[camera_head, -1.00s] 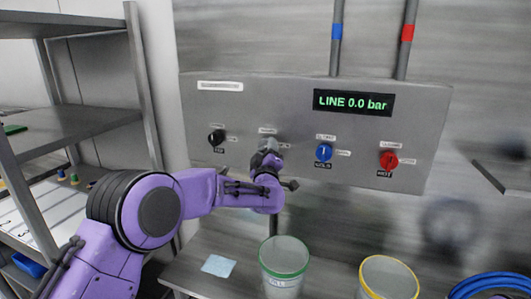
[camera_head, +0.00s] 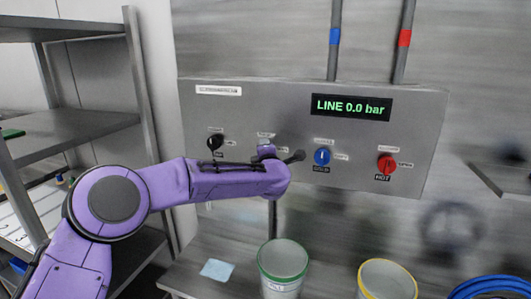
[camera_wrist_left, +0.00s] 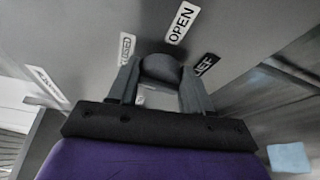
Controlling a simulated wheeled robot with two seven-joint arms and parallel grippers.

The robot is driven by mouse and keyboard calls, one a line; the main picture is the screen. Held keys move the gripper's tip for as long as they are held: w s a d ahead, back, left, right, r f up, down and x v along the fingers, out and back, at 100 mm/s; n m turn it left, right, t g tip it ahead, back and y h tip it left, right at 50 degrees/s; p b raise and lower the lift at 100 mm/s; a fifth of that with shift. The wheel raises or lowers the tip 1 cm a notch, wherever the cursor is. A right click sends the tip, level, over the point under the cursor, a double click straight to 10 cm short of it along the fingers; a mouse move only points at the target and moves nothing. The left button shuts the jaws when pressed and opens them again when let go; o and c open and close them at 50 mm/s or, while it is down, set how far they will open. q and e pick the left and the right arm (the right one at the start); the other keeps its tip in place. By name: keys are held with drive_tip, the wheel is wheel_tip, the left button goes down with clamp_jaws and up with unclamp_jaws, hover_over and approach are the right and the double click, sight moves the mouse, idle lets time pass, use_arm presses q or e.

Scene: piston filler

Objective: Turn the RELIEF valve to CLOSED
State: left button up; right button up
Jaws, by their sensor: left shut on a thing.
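The RELIEF valve knob (camera_wrist_left: 160,70) is a dark knob on the grey panel (camera_head: 240,100), second from the left. In the left wrist view it sits between the two fingers of my left gripper (camera_wrist_left: 160,88), which is shut on it. An OPEN label (camera_wrist_left: 182,23), a CLOSED label (camera_wrist_left: 126,48) and a partly hidden label ending in "IEF" (camera_wrist_left: 205,67) surround the knob. In the head view my purple left arm and wrist cover most of the valve and its labels. My right gripper is not in view.
A black knob (camera_head: 215,142) is left of the valve; a blue knob (camera_head: 322,156) and a red knob (camera_head: 387,163) are right. The display (camera_head: 351,106) reads LINE 0.0 bar. Green-rimmed (camera_head: 282,263) and yellow-rimmed (camera_head: 388,280) containers stand below. A shelf rack (camera_head: 75,135) is at left.

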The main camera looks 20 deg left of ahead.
use_arm(q)
drive_tip(key=shift+n+g, duration=0.3)
drive_tip(key=shift+n, duration=0.1)
idle(0.3)
drive_tip(key=o, duration=1)
drive_tip(key=shift+o, duration=0.2)
drive_tip(key=b+v, duration=0.3)
drive_tip(key=v, duration=0.7)
drive_tip(key=shift+s+b, duration=0.25)
drive_tip(key=shift+b, duration=0.05)
